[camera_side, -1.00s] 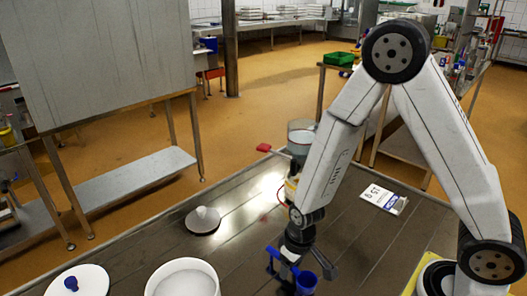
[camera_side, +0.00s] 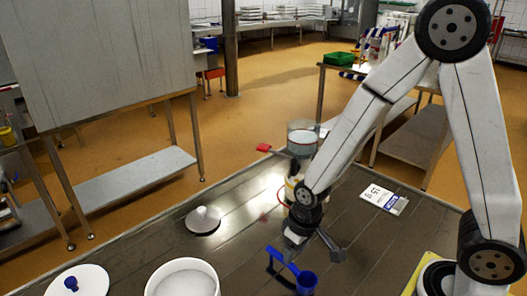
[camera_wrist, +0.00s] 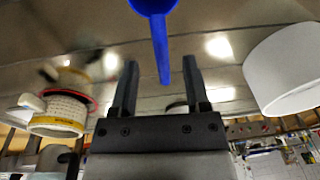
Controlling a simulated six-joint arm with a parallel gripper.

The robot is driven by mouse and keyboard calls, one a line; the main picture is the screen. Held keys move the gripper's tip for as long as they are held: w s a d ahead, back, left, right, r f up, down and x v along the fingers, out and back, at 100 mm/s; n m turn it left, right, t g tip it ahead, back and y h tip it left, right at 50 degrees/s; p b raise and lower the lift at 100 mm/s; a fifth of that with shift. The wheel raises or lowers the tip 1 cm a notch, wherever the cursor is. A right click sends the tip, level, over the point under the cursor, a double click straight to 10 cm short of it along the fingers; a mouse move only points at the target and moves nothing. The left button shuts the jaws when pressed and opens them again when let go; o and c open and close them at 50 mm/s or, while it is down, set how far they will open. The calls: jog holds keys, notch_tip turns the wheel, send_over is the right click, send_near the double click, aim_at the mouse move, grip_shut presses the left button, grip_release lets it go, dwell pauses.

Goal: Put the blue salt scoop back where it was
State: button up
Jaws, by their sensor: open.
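The blue salt scoop (camera_side: 307,284) is near the front middle of the table in the side view, its cup at the right and its handle running up to the left. In the wrist view the scoop (camera_wrist: 153,6) is at the top edge, its handle pointing down towards the space between my fingers. My gripper (camera_side: 315,246) is just above and behind the scoop. In the wrist view my gripper (camera_wrist: 157,70) has its fingers wide apart, with clear gaps on both sides of the handle. Whether the scoop rests flat on the table is hard to tell.
A white tub (camera_side: 183,289) and a white lid with a blue knob (camera_side: 92,286) are at the front left. A white cone-topped piece (camera_side: 203,222) lies behind them. A clear-topped container (camera_side: 302,140) stands behind my arm. A white card (camera_side: 378,197) lies to the right.

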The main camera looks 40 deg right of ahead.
notch_tip(320, 180, up, 6)
jog(key=shift+s+d+r, duration=0.2)
jog(key=shift+s+r, duration=0.05)
jog(key=shift+s, duration=0.1)
jog(key=shift+d, duration=0.1)
dwell(0.7)
jog(key=s+d+t, duration=0.1)
jog(key=d, duration=0.5)
jog(key=shift+s+r+h, duration=0.35)
jog(key=shift+s+h, duration=0.05)
